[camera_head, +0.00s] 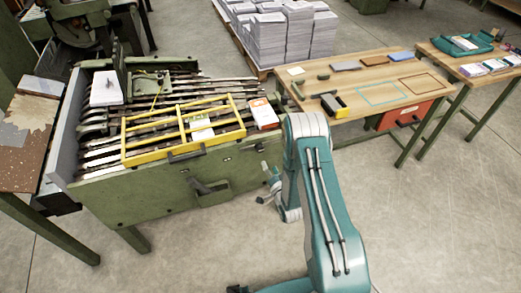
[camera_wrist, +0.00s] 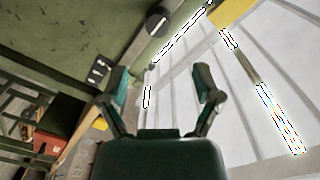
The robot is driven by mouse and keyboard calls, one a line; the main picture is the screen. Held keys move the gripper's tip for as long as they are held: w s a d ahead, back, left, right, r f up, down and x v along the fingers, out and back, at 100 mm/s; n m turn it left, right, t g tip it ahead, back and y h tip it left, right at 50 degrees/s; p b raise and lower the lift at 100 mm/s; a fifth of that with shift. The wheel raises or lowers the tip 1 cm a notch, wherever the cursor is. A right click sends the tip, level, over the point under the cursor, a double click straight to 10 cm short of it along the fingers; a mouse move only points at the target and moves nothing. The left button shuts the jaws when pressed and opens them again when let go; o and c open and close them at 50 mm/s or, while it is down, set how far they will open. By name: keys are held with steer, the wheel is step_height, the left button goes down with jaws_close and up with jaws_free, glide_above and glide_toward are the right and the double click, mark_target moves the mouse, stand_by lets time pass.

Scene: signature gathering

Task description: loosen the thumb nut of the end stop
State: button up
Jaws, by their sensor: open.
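My gripper (camera_wrist: 160,84) is open in the wrist view, its two dark green fingers spread with nothing between them. A dark round knob (camera_wrist: 157,22), possibly the thumb nut, shows beyond the fingertips, beside a pale slatted surface. The gripper is apart from it. In the head view my arm bends in front of the green machine (camera_head: 150,195), and my gripper (camera_head: 270,180) is partly visible low beside the machine's right end. I cannot make out the end stop or its nut there.
A yellow guard frame (camera_head: 168,152) lies over the machine's dark bars. An orange-white box (camera_head: 264,114) sits at its right end. A wooden table (camera_head: 346,104) with a red drawer (camera_head: 408,117) stands to the right. Stacked paper (camera_head: 268,40) stands behind. The floor at the right front is clear.

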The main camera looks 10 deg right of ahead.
mark_target(261, 151)
steer(key=w, duration=0.3)
steer(key=w+a, duration=0.1)
steer(key=w, duration=0.2)
steer(key=w+f, duration=0.1)
steer(key=w, duration=0.3)
steer(key=shift+a, duration=0.25)
jaws_close()
